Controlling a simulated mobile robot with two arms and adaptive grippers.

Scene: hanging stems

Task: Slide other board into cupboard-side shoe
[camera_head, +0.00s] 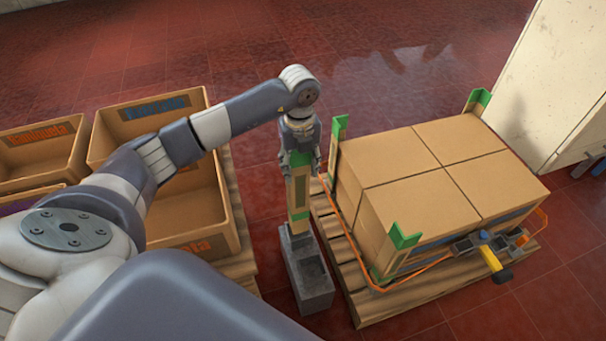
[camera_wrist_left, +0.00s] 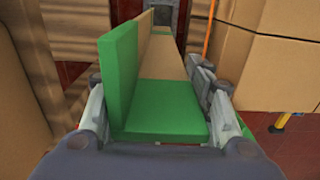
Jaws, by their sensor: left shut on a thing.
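My left gripper (camera_head: 300,160) is shut on the top end of a tan corner board (camera_head: 299,192) with green ends. The board is upright between the pallets. Its lower end meets the far part of a grey hollow block (camera_head: 318,303); how deep it sits inside I cannot tell. In the left wrist view the board (camera_wrist_left: 165,75) runs away from the jaws, with its green L-shaped end (camera_wrist_left: 165,122) between the fingers. Other green-ended boards stand at the carton stack's corners: left (camera_head: 337,140), near (camera_head: 400,240) and cupboard side (camera_head: 478,100). No shoe is clearly identifiable. My right gripper is out of view.
Four-carton-top stack aside, cartons (camera_head: 430,180) fill a wooden pallet (camera_head: 390,308), with an orange strap (camera_head: 425,268) and yellow-handled tool (camera_head: 490,258) in front. Open bins (camera_head: 215,180) stand left. A pale cupboard (camera_head: 555,80) stands at the upper right. Red floor beyond is clear.

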